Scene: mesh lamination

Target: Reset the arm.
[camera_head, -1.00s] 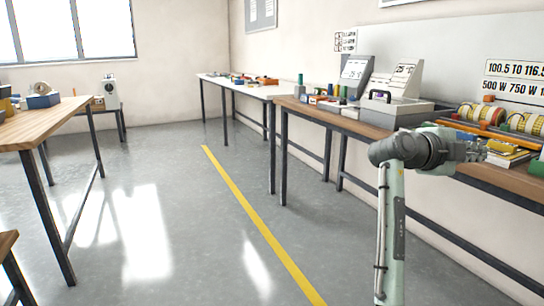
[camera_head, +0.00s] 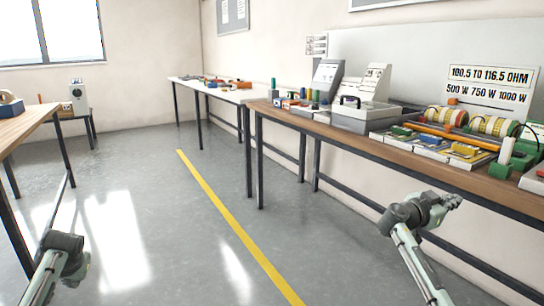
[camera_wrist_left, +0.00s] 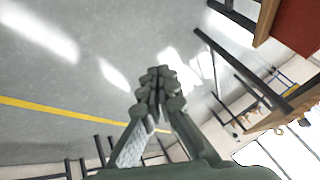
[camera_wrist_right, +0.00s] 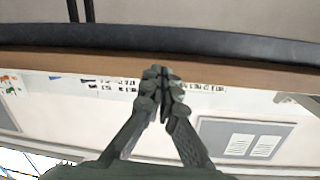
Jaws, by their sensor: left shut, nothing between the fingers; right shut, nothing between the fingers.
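My left gripper shows in the left wrist view (camera_wrist_left: 157,90). Its fingers are shut with nothing between them, over open grey floor. In the head view my left arm comes in at the bottom left, and its fingertips are hard to make out there. My right gripper (camera_head: 454,201) is in front of and below the edge of the right workbench in the head view. In the right wrist view (camera_wrist_right: 161,80) its fingers are shut and empty, with the bench's wooden edge behind them. Neither gripper touches anything that I can see.
The right workbench (camera_head: 470,181) carries meters, coloured component trays (camera_head: 462,152) and striped coils (camera_head: 494,126). A white table (camera_head: 238,97) stands further back. A wooden table (camera_head: 22,124) is at the left. The floor between, with a yellow line (camera_head: 214,201), is clear.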

